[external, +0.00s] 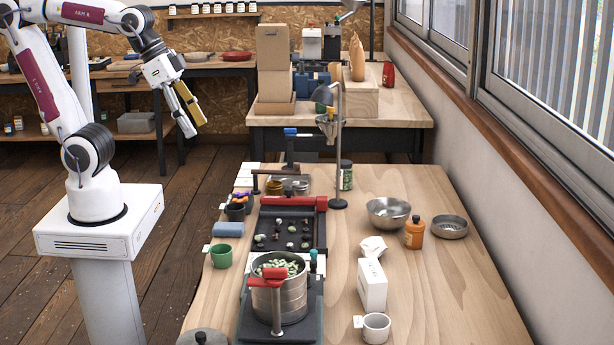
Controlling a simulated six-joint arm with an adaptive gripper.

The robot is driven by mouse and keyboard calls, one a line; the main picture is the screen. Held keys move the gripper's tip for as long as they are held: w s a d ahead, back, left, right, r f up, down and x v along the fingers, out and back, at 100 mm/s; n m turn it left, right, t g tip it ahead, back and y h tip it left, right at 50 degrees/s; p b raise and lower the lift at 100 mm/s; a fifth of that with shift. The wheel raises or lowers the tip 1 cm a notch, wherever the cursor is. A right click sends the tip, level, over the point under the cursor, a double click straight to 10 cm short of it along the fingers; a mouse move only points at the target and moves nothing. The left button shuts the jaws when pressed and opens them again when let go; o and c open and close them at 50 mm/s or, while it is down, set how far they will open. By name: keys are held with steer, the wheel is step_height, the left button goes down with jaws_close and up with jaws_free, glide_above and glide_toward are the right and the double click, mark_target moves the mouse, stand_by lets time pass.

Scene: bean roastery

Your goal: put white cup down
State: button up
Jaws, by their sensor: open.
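A white cup (376,328) stands upright on the wooden table near its front edge, with a small white tag at its left side. My gripper (192,112) is raised high, left of the table and far from the cup. It points down and to the right, its fingers apart. One side of it shows a tan-yellow face; I cannot tell whether that is a part of the gripper. The cup stands clear of my gripper.
A metal pot of green beans (294,300) and a green cup (221,256) stand to the left. The table's right front is clear.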

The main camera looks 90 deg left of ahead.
steer(key=s+a+f, duration=0.1)
steer(key=s+f, duration=0.1)
steer(key=s, duration=0.4)
steer(key=shift+a+n, duration=0.2)
steer(key=shift+n, duration=0.1)
